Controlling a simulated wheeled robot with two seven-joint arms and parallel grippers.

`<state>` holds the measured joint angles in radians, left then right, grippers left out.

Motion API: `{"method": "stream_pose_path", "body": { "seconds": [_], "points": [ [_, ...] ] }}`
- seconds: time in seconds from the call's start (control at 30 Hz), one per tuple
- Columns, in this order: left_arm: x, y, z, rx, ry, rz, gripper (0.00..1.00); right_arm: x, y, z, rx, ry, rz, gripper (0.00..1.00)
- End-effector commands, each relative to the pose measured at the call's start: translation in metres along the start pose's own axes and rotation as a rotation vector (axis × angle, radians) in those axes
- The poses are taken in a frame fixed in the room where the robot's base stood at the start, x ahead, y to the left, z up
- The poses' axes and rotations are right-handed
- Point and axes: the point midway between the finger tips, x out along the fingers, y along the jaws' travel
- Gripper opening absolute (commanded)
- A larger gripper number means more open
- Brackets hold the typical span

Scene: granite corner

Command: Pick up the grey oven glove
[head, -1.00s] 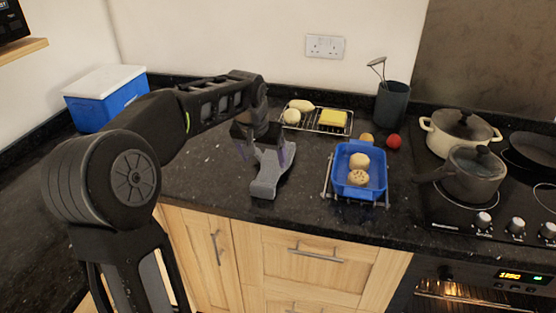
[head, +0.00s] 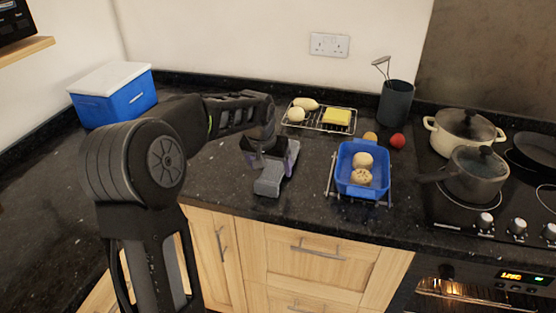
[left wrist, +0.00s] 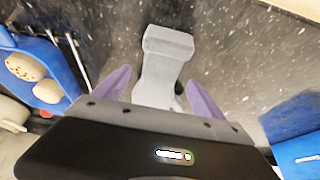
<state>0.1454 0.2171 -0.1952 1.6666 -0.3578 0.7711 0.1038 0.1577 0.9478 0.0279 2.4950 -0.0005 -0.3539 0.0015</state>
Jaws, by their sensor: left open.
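The grey oven glove (head: 268,182) lies on the black speckled worktop, left of the blue tray. Its far part is hidden in the head view under my left gripper (head: 270,160). In the left wrist view the glove (left wrist: 166,62) runs between the two purple fingers of my left gripper (left wrist: 160,90). The gripper is open, with one finger on each side of the glove. I cannot tell whether the fingers touch it. My right gripper is not in view.
A blue tray (head: 377,188) with round buns stands on a rack to the right. Behind is a wire rack (head: 307,123) with food. Pots (head: 474,174) stand on the hob at right. A blue cool box (head: 115,100) is at back left. The worktop's front edge is close to the glove.

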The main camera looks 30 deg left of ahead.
Motion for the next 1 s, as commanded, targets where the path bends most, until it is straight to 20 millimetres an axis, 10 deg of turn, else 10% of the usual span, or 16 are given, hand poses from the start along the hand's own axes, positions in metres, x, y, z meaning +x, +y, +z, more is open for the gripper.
{"method": "stream_pose_path", "body": {
  "seconds": [0.8,1.0],
  "points": [
    [0.025,0.0,0.0,0.0,0.0,0.0,0.8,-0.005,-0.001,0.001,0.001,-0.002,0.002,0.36],
    [0.025,0.0,0.0,0.0,0.0,0.0,0.64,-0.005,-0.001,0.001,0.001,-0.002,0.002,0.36]
  ]
}}
